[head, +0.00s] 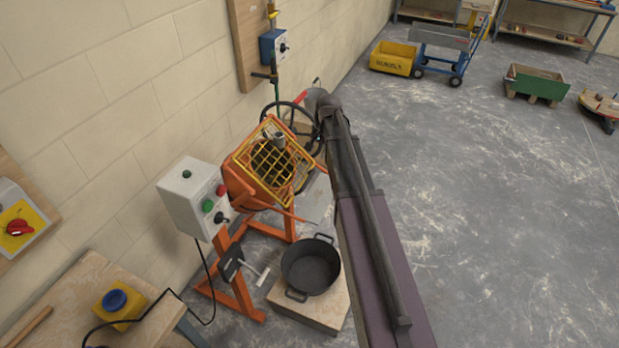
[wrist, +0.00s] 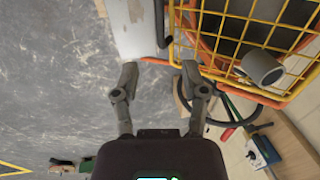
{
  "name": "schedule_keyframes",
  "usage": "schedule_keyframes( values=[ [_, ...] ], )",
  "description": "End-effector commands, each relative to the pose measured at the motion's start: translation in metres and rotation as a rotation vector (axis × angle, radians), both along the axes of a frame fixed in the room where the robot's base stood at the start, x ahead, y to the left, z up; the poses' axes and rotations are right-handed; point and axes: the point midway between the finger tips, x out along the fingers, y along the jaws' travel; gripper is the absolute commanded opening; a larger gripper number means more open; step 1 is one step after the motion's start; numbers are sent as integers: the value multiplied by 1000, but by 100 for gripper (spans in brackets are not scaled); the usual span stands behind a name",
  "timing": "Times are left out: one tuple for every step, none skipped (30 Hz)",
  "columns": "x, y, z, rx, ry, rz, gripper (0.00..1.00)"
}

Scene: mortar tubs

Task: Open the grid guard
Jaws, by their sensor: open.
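The yellow grid guard (head: 272,166) lies over the mouth of the orange mixer drum (head: 238,184) in the head view, and it looks closed. A grey tube-like piece (head: 279,141) sits on its upper part. In the wrist view the guard (wrist: 246,42) fills the upper right, with the grey piece (wrist: 264,68) near its edge. My gripper (wrist: 160,78) is open with nothing held. Its right finger is close to the guard's edge; I cannot tell whether they touch. In the head view my gripper is not clearly visible behind my arm.
A grey control box (head: 191,199) with buttons stands left of the drum. A black tub (head: 311,266) rests on a wooden block below. A blue switch box (head: 273,46) hangs on the wall behind. A workbench (head: 88,300) is at lower left. The floor to the right is mostly clear.

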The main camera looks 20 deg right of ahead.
Motion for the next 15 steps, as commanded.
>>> schedule_keyframes(
  values=[
    [0,0,-3,0,0,0,57],
    [0,0,-4,0,0,0,57],
    [1,1,-6,0,0,0,57],
    [1,1,-8,0,0,0,57],
    [1,1,-10,0,0,0,57],
    [1,1,-12,0,0,1,57],
    [2,2,-14,0,0,1,57],
    [2,2,-16,0,0,1,57],
    [2,2,-19,0,0,1,57],
    [2,3,-22,0,0,1,57],
    [3,3,-24,0,0,1,57],
    [3,3,-27,0,0,0,57],
    [3,3,-30,0,0,0,57],
    [4,3,-32,0,0,0,57],
    [4,4,-35,0,0,0,57]
  ],
)
